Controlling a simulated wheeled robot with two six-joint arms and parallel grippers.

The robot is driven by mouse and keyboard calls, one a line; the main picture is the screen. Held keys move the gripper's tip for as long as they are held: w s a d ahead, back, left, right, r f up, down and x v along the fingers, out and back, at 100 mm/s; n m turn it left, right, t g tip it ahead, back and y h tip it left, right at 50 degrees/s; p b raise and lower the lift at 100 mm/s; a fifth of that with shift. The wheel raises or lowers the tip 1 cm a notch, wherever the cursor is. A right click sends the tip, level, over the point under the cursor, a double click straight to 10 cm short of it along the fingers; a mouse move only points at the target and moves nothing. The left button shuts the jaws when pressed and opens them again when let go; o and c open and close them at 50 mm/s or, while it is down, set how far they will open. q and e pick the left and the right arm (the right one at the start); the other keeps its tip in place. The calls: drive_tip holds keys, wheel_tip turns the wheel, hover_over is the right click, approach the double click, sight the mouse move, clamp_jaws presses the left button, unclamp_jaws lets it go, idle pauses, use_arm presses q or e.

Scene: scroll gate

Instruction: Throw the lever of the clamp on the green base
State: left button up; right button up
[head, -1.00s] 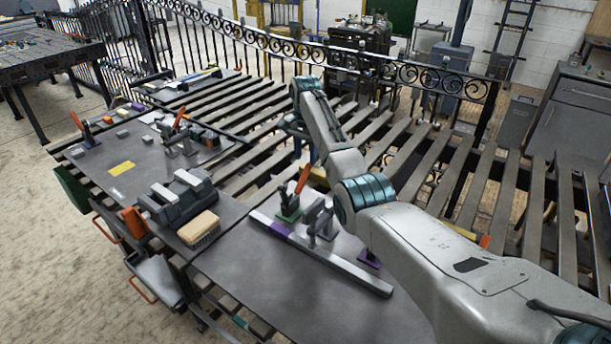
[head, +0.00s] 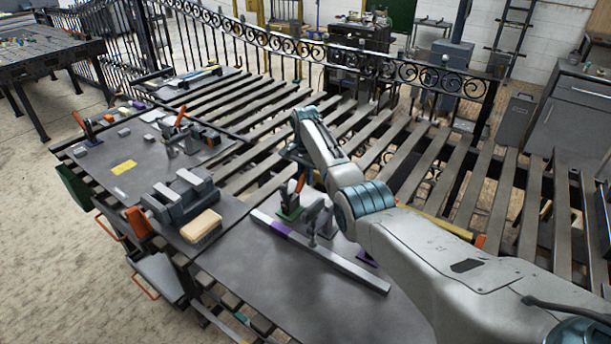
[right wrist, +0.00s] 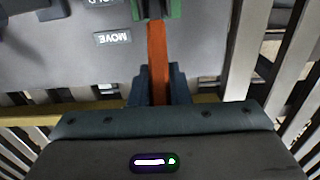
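The clamp on the green base (head: 289,213) stands on the near bench, with its orange lever (head: 300,183) sticking up. My right gripper (head: 298,160) is at the upper part of this lever. In the right wrist view the two dark fingers (right wrist: 160,78) lie close on both sides of the orange lever (right wrist: 158,50), with no clear gap. The green base (right wrist: 174,10) shows at the top edge there. A flat bar with a purple section (head: 272,225) lies beside the clamp. A purple base (head: 366,258) is partly hidden by my right arm. My left gripper is not in view.
A grey vise-like block (head: 177,200) and a tan brush or block (head: 201,226) sit left of the bar. Another bench with orange-handled clamps (head: 181,117) lies further left. A slatted rack (head: 425,165) and scrolled railing (head: 380,65) stand behind. The near bench front is clear.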

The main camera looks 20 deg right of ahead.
sight(301, 179)
clamp_jaws()
drive_tip(key=shift+r+p, duration=0.25)
drive_tip(key=shift+p, duration=0.2)
drive_tip(key=a+r+h+p, duration=0.1)
drive_tip(key=p, duration=0.2)
drive_tip(key=s+t+h+p, duration=0.1)
drive_tip(key=p, duration=0.3)
drive_tip(key=shift+a+r+t+h, duration=0.3)
drive_tip(key=shift+a+r+h, duration=0.05)
drive_tip(key=shift+h, duration=0.05)
drive_tip(key=shift+s+a+r+t+h+p, duration=0.1)
drive_tip(key=shift+s+a+t+h+p, duration=0.1)
drive_tip(key=shift+a+t+h+p, duration=0.3)
drive_tip(key=shift+s+a+h, duration=0.2)
drive_tip(key=shift+h, duration=0.4)
drive_tip(key=shift+s+a+r+t+h, duration=0.2)
drive_tip(key=shift+a+t+h, duration=0.1)
drive_tip(key=shift+t+h, duration=0.2)
drive_tip(key=o, duration=0.7)
unclamp_jaws()
